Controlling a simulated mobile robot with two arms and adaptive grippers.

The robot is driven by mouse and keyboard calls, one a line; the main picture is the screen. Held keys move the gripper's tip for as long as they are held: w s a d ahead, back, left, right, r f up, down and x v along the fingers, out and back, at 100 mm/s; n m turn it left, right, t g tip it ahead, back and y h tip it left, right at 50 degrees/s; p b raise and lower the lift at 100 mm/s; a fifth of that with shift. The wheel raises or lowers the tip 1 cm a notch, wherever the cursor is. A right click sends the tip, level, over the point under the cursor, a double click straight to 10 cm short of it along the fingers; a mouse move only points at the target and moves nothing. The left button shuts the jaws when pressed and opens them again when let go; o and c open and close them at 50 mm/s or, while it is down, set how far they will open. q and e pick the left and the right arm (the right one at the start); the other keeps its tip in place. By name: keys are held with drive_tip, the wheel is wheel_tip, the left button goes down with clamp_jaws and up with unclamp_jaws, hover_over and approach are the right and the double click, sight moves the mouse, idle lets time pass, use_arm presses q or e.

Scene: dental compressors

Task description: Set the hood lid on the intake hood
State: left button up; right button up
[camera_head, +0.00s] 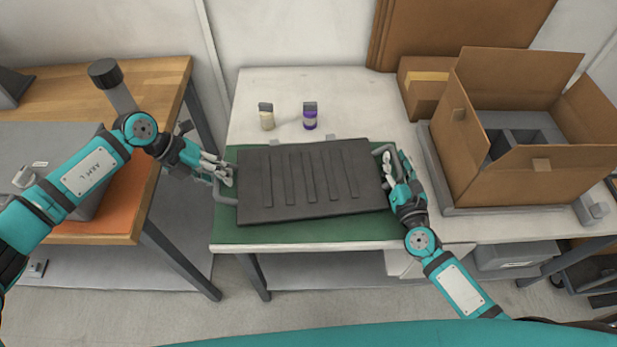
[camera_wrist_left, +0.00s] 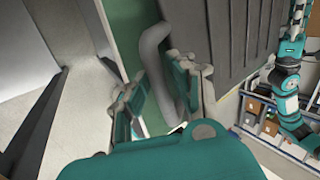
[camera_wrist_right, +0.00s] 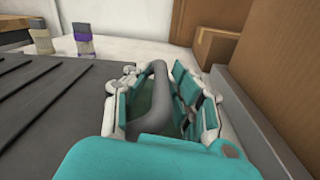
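The dark grey ribbed panel, which looks like the hood lid (camera_head: 270,205), lies flat over a green mat, with a grey bar handle at each side. My left gripper (camera_head: 228,176) is at its left handle (camera_head: 226,198); in the left wrist view the fingers stand apart on either side of that handle (camera_wrist_left: 160,55). My right gripper (camera_head: 393,182) is at the right handle; in the right wrist view the open fingers straddle that handle (camera_wrist_right: 155,100). Neither gripper visibly clamps its bar. Which thing is the intake hood I cannot tell for sure.
The green mat (camera_head: 300,232) lies on a white table. An open cardboard box (camera_head: 540,180) is on the right. A grey housing (camera_head: 60,140) sits on an orange mat (camera_head: 125,205) on the left wooden table, partly behind my left arm.

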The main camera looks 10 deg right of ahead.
use_arm(q)
clamp_jaws()
use_arm(e)
clamp_jaws()
use_arm(q)
drive_tip(key=shift+r, duration=0.15)
use_arm(e)
drive_tip(key=shift+r, duration=0.15)
